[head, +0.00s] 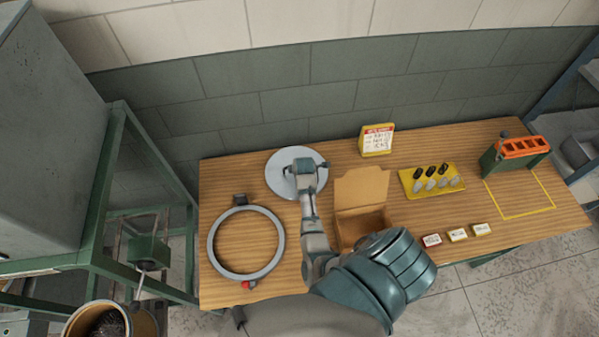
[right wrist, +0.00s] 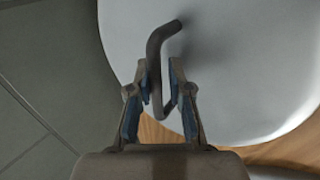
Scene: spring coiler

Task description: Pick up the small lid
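The small lid is a round pale grey disc (head: 284,187) at the back left of the wooden table in the head view. It fills much of the right wrist view (right wrist: 245,75), with a dark bent rod handle (right wrist: 156,50) standing out from it. My right gripper (head: 305,166) is over the lid's middle and hides part of it. In the right wrist view its two fingertips (right wrist: 161,80) close in on both sides of the handle and appear to touch it. I cannot tell whether the lid rests on the table. My left gripper is not in view.
A grey ring (head: 214,243) lies left of my arm. An open cardboard box (head: 362,187) stands right of it. Further right are a yellow tray (head: 409,185), small labelled boxes (head: 457,235) and an orange-topped green holder (head: 522,148). A sign (head: 376,141) stands at the back.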

